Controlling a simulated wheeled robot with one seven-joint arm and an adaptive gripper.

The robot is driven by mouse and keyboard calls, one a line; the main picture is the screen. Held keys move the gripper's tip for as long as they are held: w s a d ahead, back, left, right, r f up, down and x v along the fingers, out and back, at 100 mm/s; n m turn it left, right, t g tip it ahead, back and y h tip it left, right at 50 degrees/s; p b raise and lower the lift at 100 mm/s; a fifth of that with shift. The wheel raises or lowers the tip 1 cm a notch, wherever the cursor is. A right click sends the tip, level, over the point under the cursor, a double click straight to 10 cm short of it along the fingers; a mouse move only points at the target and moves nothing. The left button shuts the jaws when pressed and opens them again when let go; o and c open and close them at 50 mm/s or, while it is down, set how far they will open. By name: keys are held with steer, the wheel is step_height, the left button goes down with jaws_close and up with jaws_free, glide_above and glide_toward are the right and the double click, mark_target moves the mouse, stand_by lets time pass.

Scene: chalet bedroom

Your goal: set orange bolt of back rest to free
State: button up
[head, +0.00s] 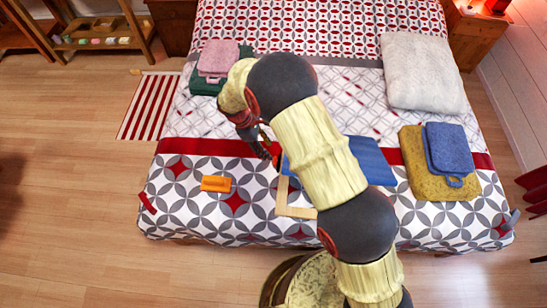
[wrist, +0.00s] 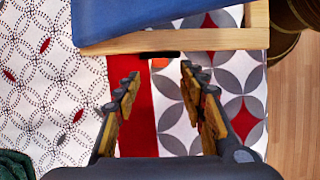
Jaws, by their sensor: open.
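The back rest lies on the bed, with a blue panel (head: 362,160) and a light wooden frame (head: 282,200) partly hidden by my arm. In the wrist view its blue panel (wrist: 150,15) and wooden frame (wrist: 215,38) cross the top. A small orange spot (wrist: 160,63), apparently the orange bolt, shows just below a black bar (wrist: 160,54) at the frame's edge. My gripper (wrist: 158,82) is open and empty, its fingertips on either side of and short of that spot. In the head view my gripper (head: 268,152) is at the frame's left side; the bolt cannot be made out there.
An orange object (head: 216,184) lies on the bed to the left. Folded pink cloth (head: 217,58), a white pillow (head: 420,72), a yellow towel (head: 425,180) and a blue towel (head: 450,150) lie around. Wooden floor (head: 70,200) is clear at left.

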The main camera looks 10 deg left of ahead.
steer(key=b+x, duration=0.2)
steer(key=x, duration=0.5)
steer(key=shift+d+f+b, duration=0.2)
steer(key=shift+f+b, duration=0.1)
steer(key=shift+f, duration=0.05)
jaws_close()
stand_by(0.6)
